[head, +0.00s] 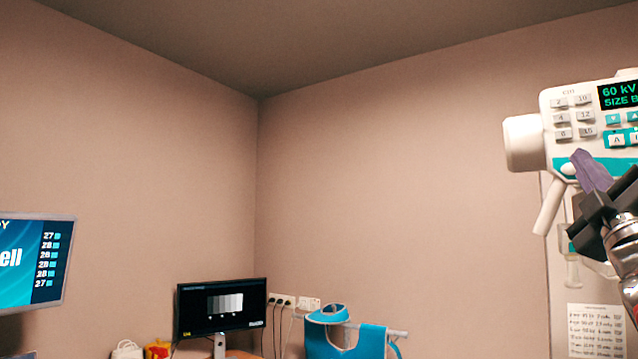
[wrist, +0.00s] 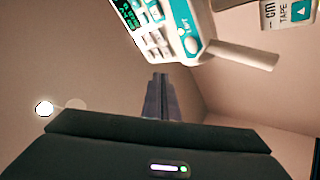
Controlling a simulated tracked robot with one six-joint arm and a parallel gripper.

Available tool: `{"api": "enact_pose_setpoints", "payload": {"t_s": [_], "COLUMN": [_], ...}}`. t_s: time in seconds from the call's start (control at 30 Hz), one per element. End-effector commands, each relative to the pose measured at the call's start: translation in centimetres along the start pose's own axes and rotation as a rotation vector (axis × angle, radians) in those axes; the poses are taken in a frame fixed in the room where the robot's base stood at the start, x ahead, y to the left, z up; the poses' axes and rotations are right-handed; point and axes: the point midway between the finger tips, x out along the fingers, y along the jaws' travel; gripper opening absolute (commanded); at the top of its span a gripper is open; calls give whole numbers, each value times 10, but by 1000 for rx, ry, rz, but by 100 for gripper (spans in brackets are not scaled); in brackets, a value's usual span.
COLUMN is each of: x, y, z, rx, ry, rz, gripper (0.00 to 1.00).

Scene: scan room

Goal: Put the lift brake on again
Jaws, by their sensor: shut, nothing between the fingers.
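A white control unit (head: 590,120) with keys and a lit "60 kV" display is at the right of the head view. It also shows at the top of the wrist view (wrist: 160,30). A white lever (head: 549,206) hangs from its lower edge, slanting down and left from a round pivot. In the wrist view the lever (wrist: 243,54) points right, beside the word "LIFT". My gripper (head: 580,158) is shut and empty, close to the pivot in the head view. In the wrist view its fingertips (wrist: 160,77) are left of the pivot, apart from the lever in the picture.
A pale cylinder (head: 523,143) sticks out from the unit's left side. A printed sheet (head: 596,330) is below. The space left of the unit is clear.

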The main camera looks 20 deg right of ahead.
Motion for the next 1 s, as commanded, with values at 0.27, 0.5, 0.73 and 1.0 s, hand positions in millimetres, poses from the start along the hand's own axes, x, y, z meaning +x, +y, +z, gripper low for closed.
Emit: {"api": "enact_pose_setpoints", "payload": {"t_s": [0.27, 0.5, 0.73, 1.0], "x": [21, 38, 47, 48], "y": [-17, -29, -36, -36], "z": [15, 27, 33, 33], "rx": [2, 2, 3, 3], "ry": [1, 1, 1, 2], "rz": [-2, -2, -1, -1], "gripper": [0, 0, 0, 0]}}
